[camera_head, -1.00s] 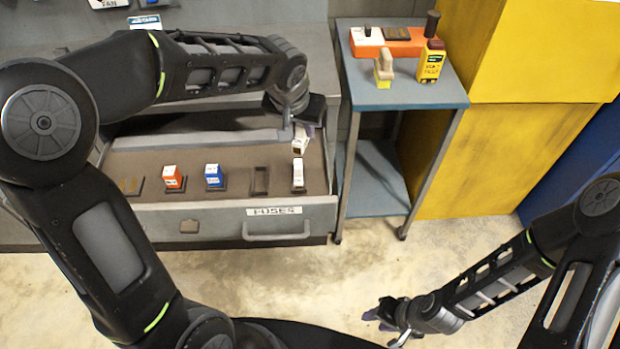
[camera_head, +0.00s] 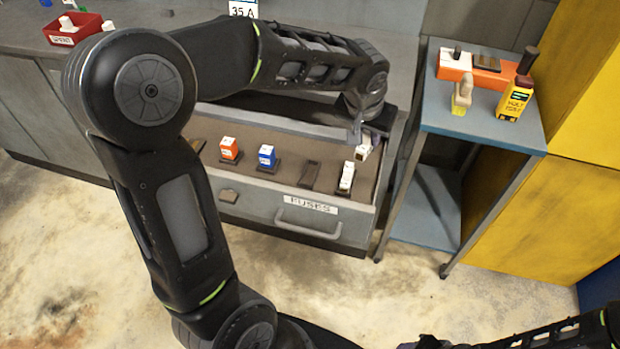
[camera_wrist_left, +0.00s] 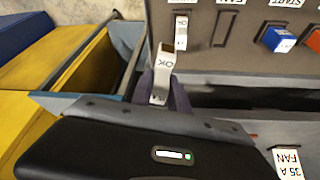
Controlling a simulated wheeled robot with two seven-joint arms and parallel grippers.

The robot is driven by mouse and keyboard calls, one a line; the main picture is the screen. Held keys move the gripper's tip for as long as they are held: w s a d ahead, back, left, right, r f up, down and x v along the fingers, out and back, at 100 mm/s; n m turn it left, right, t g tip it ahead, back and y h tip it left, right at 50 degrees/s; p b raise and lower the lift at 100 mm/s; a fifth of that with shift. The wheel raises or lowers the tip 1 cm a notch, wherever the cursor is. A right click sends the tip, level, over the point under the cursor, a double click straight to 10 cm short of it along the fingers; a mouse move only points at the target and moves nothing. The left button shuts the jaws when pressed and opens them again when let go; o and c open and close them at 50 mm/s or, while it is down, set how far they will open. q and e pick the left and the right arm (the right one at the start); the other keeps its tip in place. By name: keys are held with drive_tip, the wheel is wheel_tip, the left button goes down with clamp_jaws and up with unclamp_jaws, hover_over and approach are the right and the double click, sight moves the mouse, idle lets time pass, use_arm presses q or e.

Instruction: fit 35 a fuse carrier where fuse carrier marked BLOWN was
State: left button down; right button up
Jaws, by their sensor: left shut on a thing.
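My left gripper (camera_head: 366,138) is shut on a white fuse carrier (camera_head: 363,153). In the left wrist view the held carrier (camera_wrist_left: 162,75) reads "OK" and sits tilted between the fingers (camera_wrist_left: 163,97). It is above the right end of the open drawer marked FUSES (camera_head: 262,206). A similar white carrier (camera_head: 346,177) stands in the drawer just below it. An empty dark slot (camera_head: 310,174) is to that one's left. I see no carrier marked BLOWN. A "35 A" label (camera_head: 243,9) is on the bench. My right gripper (camera_head: 428,342) barely shows at the bottom edge.
An orange carrier (camera_head: 229,149) and a blue carrier (camera_head: 266,157) stand in the drawer. A red bin (camera_head: 72,37) with a white piece inside is on the bench. The blue trolley (camera_head: 470,122) bears an orange device (camera_head: 457,68) and a yellow meter (camera_head: 514,101). The floor in front is clear.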

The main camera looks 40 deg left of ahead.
use_arm(q)
drive_tip(key=s+a+f+n+b, duration=0.1)
drive_tip(key=s+a+f+b, duration=0.1)
drive_tip(key=a, duration=0.4)
drive_tip(key=s+a+f+n+y+b, duration=0.1)
drive_tip(key=s+a+f+b, duration=0.1)
drive_tip(key=a, duration=0.4)
drive_tip(key=shift+a+n, duration=0.4)
drive_tip(key=shift+f+b, duration=0.45)
drive_tip(key=shift+f, duration=2.7)
drive_tip(key=shift+f, duration=1.85)
